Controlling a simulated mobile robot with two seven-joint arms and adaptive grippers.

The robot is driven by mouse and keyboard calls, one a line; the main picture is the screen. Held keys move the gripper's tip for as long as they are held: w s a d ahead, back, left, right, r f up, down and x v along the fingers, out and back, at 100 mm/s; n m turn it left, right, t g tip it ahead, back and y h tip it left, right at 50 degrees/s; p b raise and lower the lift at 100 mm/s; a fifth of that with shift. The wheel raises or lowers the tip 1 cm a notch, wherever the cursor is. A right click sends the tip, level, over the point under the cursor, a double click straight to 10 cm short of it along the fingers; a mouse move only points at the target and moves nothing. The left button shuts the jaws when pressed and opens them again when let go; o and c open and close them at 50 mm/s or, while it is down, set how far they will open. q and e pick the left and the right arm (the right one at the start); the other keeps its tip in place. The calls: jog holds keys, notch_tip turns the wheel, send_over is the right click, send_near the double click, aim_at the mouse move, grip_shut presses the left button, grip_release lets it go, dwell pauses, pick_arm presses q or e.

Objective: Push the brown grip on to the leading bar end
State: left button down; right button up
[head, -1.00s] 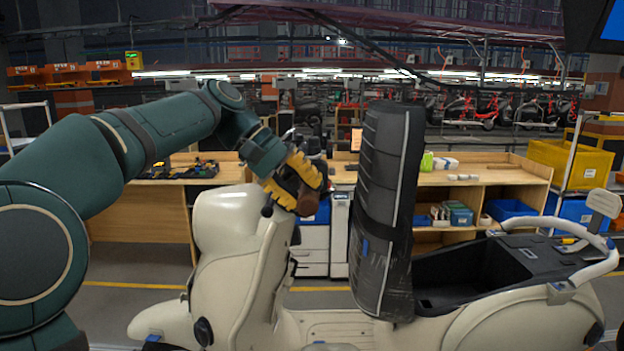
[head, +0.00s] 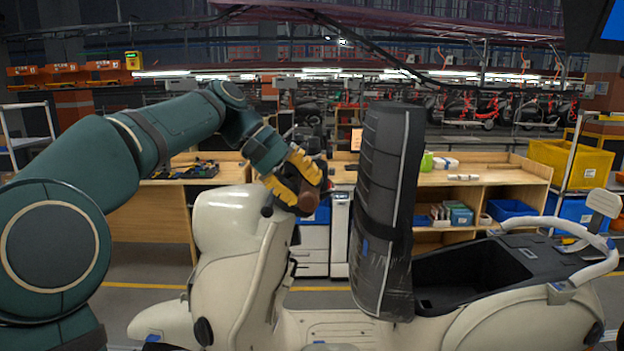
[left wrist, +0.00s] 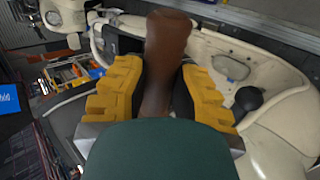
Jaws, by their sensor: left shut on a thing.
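My left gripper (head: 298,180) has yellow finger pads and is at the top of the cream scooter's front. It is shut on the brown grip (head: 310,198). In the left wrist view the grip (left wrist: 168,45) stands between the yellow pads of the gripper (left wrist: 160,88), its far end reaching out beyond them. The cream scooter (head: 225,225) stands across the front of the head view. A bar end cannot be made out; whether the grip is on one is hidden by the gripper and grip. A black ball-shaped end (left wrist: 248,99) shows beside the gripper. My right gripper is not in view.
A tall dark wrapped seat-like piece (head: 382,210) stands upright on the scooter, right of the gripper. An open black storage well (head: 470,275) lies behind it. Wooden benches (head: 500,175) with bins stand beyond. A yellow crate (head: 570,165) is at the right.

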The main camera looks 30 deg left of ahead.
pick_arm(q)
jog(key=shift+w+a, duration=0.3)
jog(key=shift+w, duration=0.2)
jog(key=shift+w+a, duration=0.1)
jog(key=shift+w, duration=0.05)
jog(key=c, duration=0.9)
grip_release()
jog(key=shift+o, duration=0.2)
jog(key=v, duration=1.2)
